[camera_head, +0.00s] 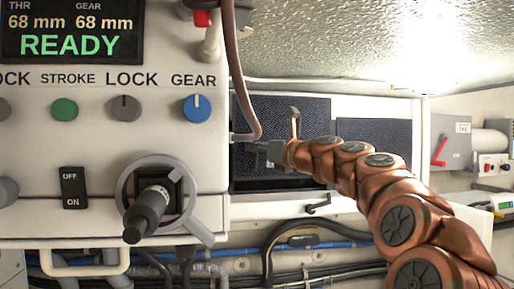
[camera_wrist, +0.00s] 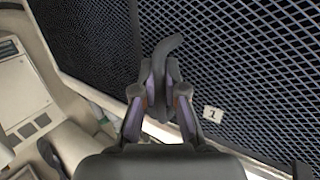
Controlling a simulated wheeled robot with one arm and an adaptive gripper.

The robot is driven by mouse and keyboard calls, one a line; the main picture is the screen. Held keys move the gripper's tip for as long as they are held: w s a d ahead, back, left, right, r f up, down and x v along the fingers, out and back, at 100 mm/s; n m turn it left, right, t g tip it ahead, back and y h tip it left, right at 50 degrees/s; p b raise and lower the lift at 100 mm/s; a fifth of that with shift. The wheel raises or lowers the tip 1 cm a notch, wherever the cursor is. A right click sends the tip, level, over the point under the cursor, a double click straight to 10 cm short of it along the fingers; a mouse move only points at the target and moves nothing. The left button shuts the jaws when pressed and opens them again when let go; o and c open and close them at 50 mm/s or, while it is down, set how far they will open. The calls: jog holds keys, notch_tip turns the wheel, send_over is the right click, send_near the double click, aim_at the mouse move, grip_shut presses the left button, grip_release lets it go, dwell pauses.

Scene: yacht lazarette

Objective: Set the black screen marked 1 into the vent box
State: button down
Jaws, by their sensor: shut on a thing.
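The black mesh screen (camera_wrist: 245,70) with a white label "1" (camera_wrist: 212,114) fills the right of the wrist view. My gripper (camera_wrist: 160,88) is shut on a dark curved grip (camera_wrist: 168,47) in front of the mesh. In the head view my gripper (camera_head: 272,152) is in front of a black mesh panel (camera_head: 305,112) in the pale frame of the vent box (camera_head: 270,212). My arm and gripper hide part of this panel. I cannot tell whether the screen is fully seated in the frame.
A second dark mesh panel (camera_head: 385,130) is to the right, partly behind my arm. A small upright lever (camera_head: 294,122) and a dark hook latch (camera_head: 318,206) are close to my gripper. A brown hose (camera_head: 239,85) hangs at left beside a control console (camera_head: 100,150). Cables (camera_head: 300,241) run below.

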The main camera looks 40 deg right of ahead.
aim_at(250, 165)
jog(key=shift+w+d+r, duration=0.1)
jog(key=shift+w+d, duration=0.15)
jog(key=shift+w, duration=0.3)
jog(key=shift+w+d, duration=0.2)
jog(key=shift+w, duration=0.3)
jog(key=shift+f+b, duration=0.7)
jog(key=shift+f, duration=1.95)
dwell(3.1)
jog(key=c, duration=1.2)
grip_release()
jog(key=shift+o, duration=0.2)
jog(key=shift+s, duration=0.1)
